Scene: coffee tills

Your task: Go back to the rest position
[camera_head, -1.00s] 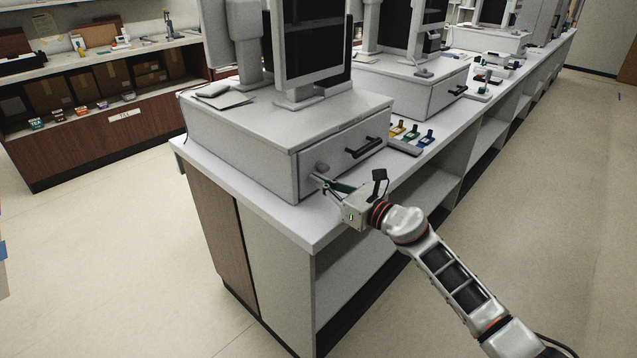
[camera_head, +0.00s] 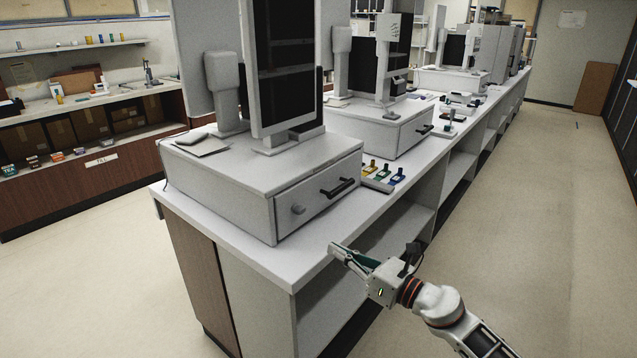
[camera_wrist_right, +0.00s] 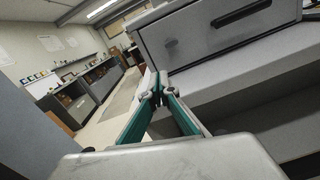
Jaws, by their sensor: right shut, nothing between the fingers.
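My right gripper (camera_head: 345,254) is shut and empty, just off the front edge of the counter (camera_head: 310,258) in the head view. In the right wrist view its fingers (camera_wrist_right: 158,88) meet at the tips with nothing between them. The nearest till drawer (camera_head: 315,203) is shut, with a black handle and a round lock knob on its front. The gripper is apart from this drawer, in front of and below it. My left gripper is not in view.
Several coloured tags (camera_head: 384,174) lie in a small tray beside the till. Monitors (camera_head: 285,65) stand on the tills. Open shelves (camera_head: 350,270) are under the counter. The floor (camera_head: 530,230) to the right is clear.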

